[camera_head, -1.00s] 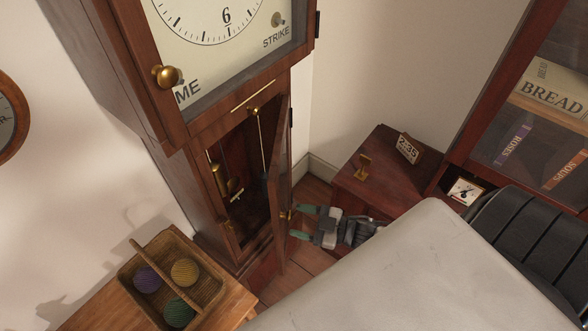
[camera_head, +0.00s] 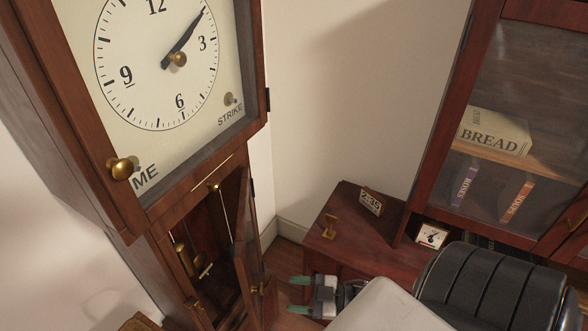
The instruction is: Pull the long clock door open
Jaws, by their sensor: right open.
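The tall wooden clock (camera_head: 185,185) stands at the left. Its long lower door (camera_head: 249,262) is swung outward on its right-side hinges, and the dark case behind it is exposed. Brass weights and a pendulum (camera_head: 183,254) hang inside. A small brass knob (camera_head: 261,287) shows on the door near the bottom of the view. My right gripper (camera_head: 296,295) is to the right of the door, its green-tipped fingers open and pointing left towards the knob. A gap shows between fingers and knob, and nothing is between the fingers. My left gripper is out of view.
A low reddish cabinet (camera_head: 345,243) with a small calendar block (camera_head: 371,201) and brass piece (camera_head: 330,226) stands in the corner behind my right gripper. A glass-fronted bookcase (camera_head: 440,120) is at the right, with a small clock (camera_head: 431,236) near it.

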